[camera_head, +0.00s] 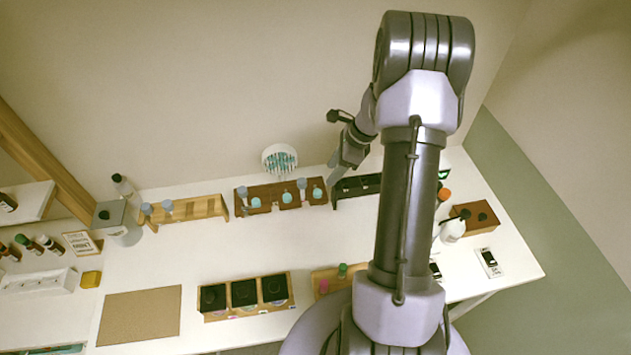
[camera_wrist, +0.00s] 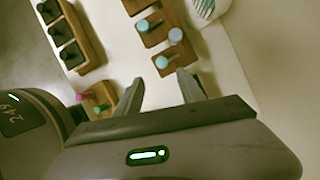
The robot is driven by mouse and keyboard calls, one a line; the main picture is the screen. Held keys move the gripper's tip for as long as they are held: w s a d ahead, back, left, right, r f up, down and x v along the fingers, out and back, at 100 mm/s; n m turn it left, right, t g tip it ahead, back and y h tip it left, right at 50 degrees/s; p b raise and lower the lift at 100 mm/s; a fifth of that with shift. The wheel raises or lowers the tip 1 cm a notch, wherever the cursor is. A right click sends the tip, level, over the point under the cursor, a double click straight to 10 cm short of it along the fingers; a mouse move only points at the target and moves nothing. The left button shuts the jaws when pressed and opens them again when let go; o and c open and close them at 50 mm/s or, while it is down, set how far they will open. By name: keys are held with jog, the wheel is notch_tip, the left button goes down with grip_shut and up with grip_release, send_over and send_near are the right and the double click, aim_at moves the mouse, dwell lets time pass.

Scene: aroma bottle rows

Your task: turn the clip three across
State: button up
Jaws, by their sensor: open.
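I cannot tell for certain which thing is the clip. A brown rack (camera_head: 267,204) with light-blue bottles and grey-blue pieces stands at the back middle of the white table; it also shows in the wrist view (camera_wrist: 153,37). My gripper (camera_head: 347,158) is above the table at the back, right of that rack. In the wrist view my gripper (camera_wrist: 162,88) has its fingers apart with nothing visible between them, and a light-blue top (camera_wrist: 161,62) shows just beyond the fingertips. Small fittings on the rack are too small to make out.
A wooden tray with black boxes (camera_head: 244,292) is at the front; a small rack with pink and green caps (camera_head: 324,272) is beside it. A pale rack (camera_head: 190,209) is back left. A dark rack (camera_head: 357,184) is below my gripper. Bottles (camera_head: 453,229) stand right. The table middle is clear.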

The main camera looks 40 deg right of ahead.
aim_at(318, 192)
jog(key=x, duration=1)
jog(key=shift+w+d+f, duration=0.1)
jog(key=shift+w+f, duration=0.1)
jog(key=shift+f, duration=0.15)
grip_shut()
